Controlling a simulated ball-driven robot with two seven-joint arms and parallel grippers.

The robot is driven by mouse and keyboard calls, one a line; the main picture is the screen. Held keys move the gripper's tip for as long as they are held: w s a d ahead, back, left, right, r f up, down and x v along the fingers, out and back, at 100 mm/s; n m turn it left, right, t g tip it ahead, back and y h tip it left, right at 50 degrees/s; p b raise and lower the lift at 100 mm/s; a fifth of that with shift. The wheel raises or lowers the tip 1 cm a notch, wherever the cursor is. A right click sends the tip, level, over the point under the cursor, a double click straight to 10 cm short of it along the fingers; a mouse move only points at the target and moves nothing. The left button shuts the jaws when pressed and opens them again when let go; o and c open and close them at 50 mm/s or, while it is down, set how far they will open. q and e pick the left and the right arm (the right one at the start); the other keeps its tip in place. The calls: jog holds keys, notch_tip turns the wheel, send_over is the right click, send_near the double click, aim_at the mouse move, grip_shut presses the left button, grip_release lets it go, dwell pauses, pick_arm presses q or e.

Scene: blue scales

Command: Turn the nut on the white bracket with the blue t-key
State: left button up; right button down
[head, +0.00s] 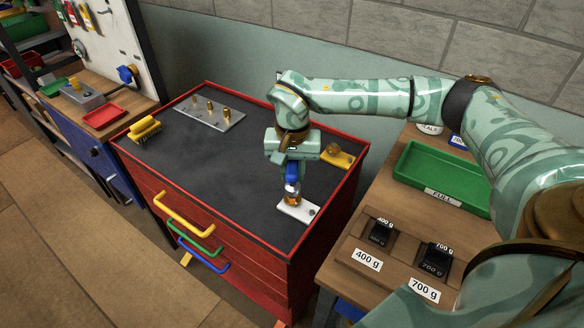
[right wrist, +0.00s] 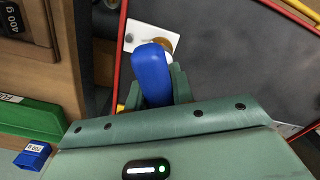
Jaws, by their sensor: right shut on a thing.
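The blue t-key (head: 292,173) is upright in my right gripper (head: 291,161), which is shut on its handle. In the right wrist view the blue handle (right wrist: 152,74) sits between the fingers. The key's pale lower end stands over a brass nut (head: 293,201) on the white bracket (head: 306,211). I cannot tell how fully the key sits on the nut. The bracket lies on the dark cabinet top near its front right corner. It also shows beyond the handle in the right wrist view (right wrist: 136,27). My left gripper is out of view.
The red cabinet (head: 262,244) has a raised red rim. A metal plate with brass pegs (head: 207,113), a yellow brush-like block (head: 144,129) and a yellow piece (head: 338,157) lie on its top. A bench with a green tray (head: 398,165) and black weights stands right.

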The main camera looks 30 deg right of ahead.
jog(key=shift+r, duration=0.1)
dwell(0.4)
jog(key=shift+p, duration=0.3)
jog(key=shift+a, duration=0.1)
dwell(0.3)
jog(key=shift+p, duration=0.5)
jog(key=shift+f+b, duration=0.5)
jog(key=shift+f, duration=0.7)
dwell(0.5)
jog(key=shift+r+m+p, duration=0.15)
jog(key=shift+m+p, duration=0.15)
jog(key=shift+p, duration=0.1)
jog(key=shift+m+p, duration=0.3)
jog(key=shift+m, duration=0.2)
